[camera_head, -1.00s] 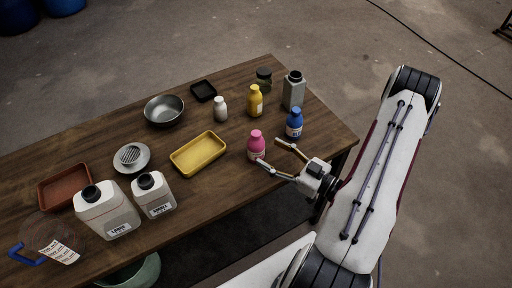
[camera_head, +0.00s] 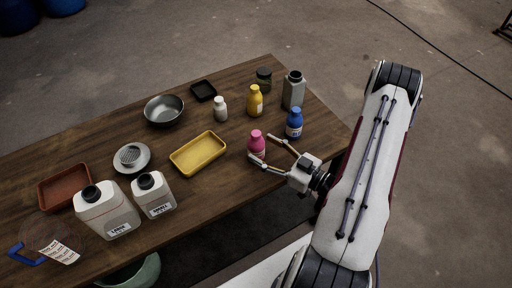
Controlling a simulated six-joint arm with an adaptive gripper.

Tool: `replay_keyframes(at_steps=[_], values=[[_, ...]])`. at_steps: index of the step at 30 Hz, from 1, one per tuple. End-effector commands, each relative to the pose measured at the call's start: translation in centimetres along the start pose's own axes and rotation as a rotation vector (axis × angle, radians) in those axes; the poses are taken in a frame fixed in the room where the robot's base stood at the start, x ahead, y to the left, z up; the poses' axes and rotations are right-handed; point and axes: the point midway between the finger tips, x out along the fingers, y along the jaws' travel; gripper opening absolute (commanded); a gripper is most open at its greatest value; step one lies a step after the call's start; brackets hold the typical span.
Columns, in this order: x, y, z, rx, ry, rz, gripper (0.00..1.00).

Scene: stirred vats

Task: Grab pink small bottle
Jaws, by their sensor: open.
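The pink small bottle (camera_head: 256,144) stands upright near the front right edge of the wooden table. My gripper (camera_head: 261,148) comes in from the right with its two fingers spread. One fingertip is at the near left side of the bottle and the other is at its far right side, so the bottle appears to stand between them. Whether either finger touches it I cannot tell. The bottle's lower part is partly hidden by the near finger.
A blue bottle (camera_head: 294,123) stands close behind the gripper's far finger. A yellow bottle (camera_head: 255,101), a white bottle (camera_head: 220,109) and a grey bottle (camera_head: 293,90) stand further back. A yellow tray (camera_head: 183,170) lies to the left. The wooden table (camera_head: 222,198) is bare in front of it.

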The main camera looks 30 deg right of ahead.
Motion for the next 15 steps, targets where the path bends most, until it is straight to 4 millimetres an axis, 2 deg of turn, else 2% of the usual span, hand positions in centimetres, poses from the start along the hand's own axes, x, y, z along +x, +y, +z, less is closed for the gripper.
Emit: replay_keyframes(at_steps=[9, 15], values=[[2.7, 0.1, 0.2, -0.002, 0.0, -0.002, 0.58], [3.6, 0.1, 0.2, 0.0, 0.0, 0.0, 0.58]])
